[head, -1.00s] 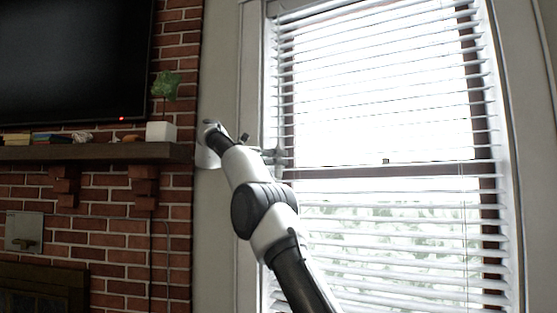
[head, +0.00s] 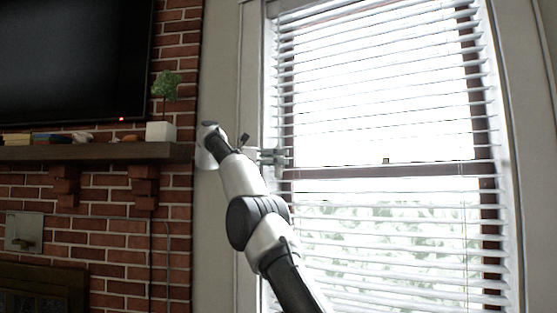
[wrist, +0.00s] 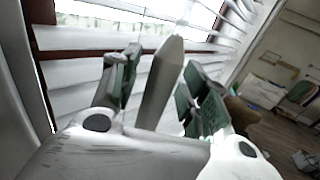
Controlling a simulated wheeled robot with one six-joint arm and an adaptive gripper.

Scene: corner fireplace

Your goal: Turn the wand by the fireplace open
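In the wrist view, a grey tapered rod, which looks like the wand (wrist: 161,84), stands between the two green-padded fingers of my gripper (wrist: 162,62). The fingers are apart, with a narrow gap showing on each side of the rod, so my gripper is open around it. The rod's lower end is hidden behind the gripper body. In the head view my gripper (head: 274,157) is at the left edge of the window blinds (head: 385,95). The wand cannot be made out there. The blind's slats are tilted with light between them.
The brick fireplace wall (head: 95,190) with its wooden mantel (head: 90,153) is left of my arm. Plain wall lies between the bricks and window frame.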

